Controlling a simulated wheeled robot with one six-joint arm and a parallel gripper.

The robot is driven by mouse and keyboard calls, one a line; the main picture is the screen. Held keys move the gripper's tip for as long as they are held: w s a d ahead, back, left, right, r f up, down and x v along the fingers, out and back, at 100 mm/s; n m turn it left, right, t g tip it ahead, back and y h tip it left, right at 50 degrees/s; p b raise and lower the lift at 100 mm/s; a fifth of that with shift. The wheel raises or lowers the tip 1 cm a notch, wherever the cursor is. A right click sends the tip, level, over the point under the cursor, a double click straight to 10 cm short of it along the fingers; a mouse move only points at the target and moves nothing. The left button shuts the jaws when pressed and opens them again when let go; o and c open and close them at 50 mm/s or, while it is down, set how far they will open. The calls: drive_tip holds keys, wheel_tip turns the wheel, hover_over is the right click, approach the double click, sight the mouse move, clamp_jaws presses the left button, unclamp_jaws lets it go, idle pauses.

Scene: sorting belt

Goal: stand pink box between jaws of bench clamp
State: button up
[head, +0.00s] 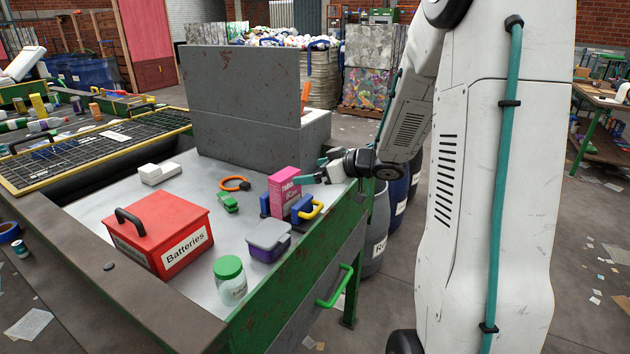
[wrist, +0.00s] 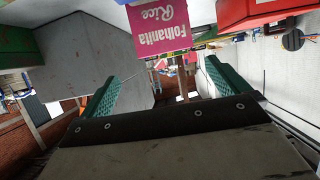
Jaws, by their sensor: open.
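The pink box (head: 284,190) stands upright at the table's right side. It appears to stand between the two blue jaws of the bench clamp (head: 302,207), which has a yellow handle in front; its foot is partly hidden, so I cannot tell whether the jaws touch it. In the wrist view the pink box (wrist: 158,28) shows its "Rice" label upside down, beyond the fingertips. My gripper (head: 313,172) is just right of the box, with its teal fingers apart. The wrist view shows the open gripper (wrist: 165,82) with nothing between its fingers.
A grey lunch box (head: 268,236), a green-lidded jar (head: 230,278) and a red Batteries box (head: 165,228) stand nearer the front. An orange ring (head: 233,184), a green item (head: 228,202) and a white block (head: 158,173) lie left. A tall grey panel (head: 245,95) stands behind.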

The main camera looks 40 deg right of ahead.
drive_tip(key=s+a+r+m+g+h, duration=0.25)
drive_tip(key=s+r+m+h, duration=0.25)
drive_tip(key=s+r+h, duration=0.4)
drive_tip(key=s+a+g+y, duration=0.1)
drive_tip(key=s+a+g, duration=0.1)
drive_tip(key=s+a, duration=0.3)
drive_tip(key=s+a+f+g+y, duration=0.1)
drive_tip(key=s+a+g, duration=0.2)
drive_tip(key=s, duration=0.8)
drive_tip(key=s+a+f+g+y, duration=0.1)
drive_tip(key=s+a+g, duration=0.2)
drive_tip(key=s+a, duration=0.4)
drive_tip(key=shift+s+y, duration=0.3)
drive_tip(key=shift+s, duration=0.1)
